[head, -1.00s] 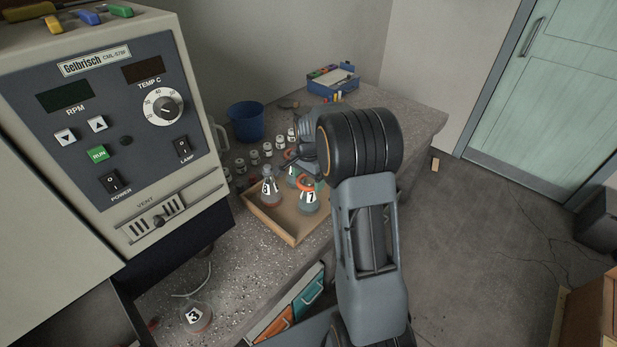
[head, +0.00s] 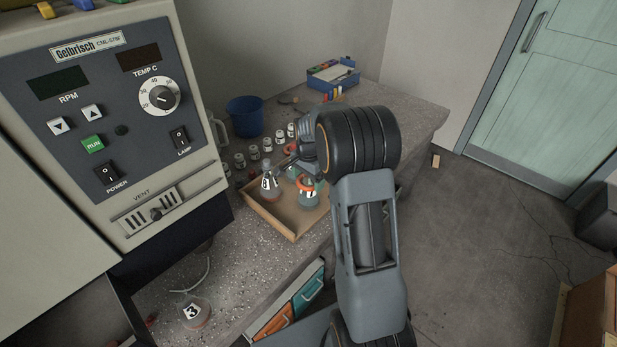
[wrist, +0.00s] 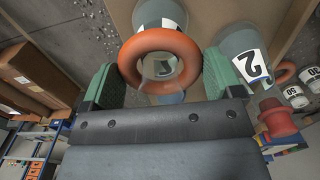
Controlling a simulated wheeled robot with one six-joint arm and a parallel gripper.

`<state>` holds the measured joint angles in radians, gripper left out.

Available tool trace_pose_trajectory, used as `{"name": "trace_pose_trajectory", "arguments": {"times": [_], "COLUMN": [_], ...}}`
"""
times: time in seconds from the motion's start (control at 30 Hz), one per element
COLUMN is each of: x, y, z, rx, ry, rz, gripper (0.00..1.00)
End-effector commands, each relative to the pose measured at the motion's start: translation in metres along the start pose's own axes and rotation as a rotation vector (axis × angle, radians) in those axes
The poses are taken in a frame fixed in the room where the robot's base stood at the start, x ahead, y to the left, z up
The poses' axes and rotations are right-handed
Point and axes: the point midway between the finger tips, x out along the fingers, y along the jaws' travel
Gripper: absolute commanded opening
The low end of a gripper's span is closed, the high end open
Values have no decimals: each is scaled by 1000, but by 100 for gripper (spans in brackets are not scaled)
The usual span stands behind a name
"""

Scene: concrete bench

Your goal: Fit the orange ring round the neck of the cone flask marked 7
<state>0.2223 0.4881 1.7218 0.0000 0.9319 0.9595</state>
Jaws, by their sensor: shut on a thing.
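My gripper (wrist: 162,80) is shut on the orange ring (wrist: 160,52), with a green pad at each side of it in the wrist view. The head view shows the ring (head: 305,185) at the upper part of the cone flask marked 7 (head: 309,200), in the tray. Clear glass shows through the ring's hole in the wrist view, and a flask body with a label lies beyond it. I cannot tell for certain whether the ring is around the neck or just over it. My arm hides most of the gripper in the head view.
The shallow tray (head: 290,234) also holds another labelled flask (head: 269,187) on the left. A flask marked 2 (wrist: 245,58) is close beside the ring. Small jars (head: 254,153) and a blue bucket (head: 245,117) stand behind. A flask marked 3 (head: 194,313) stands at the front.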

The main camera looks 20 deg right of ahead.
Motion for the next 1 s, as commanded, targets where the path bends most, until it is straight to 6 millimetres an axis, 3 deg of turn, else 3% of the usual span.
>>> {"name": "trace_pose_trajectory", "arguments": {"times": [0.57, 0.6, 0.73, 1.0], "x": [15, 15, 14, 15], "y": [0, 0, 0, 0], "z": [0, 0, 0, 0], "rx": [0, 0, 0, 0], "ry": [0, 0, 0, 0], "rz": [0, 0, 0, 1], "gripper": [56, 87, 100, 100]}}
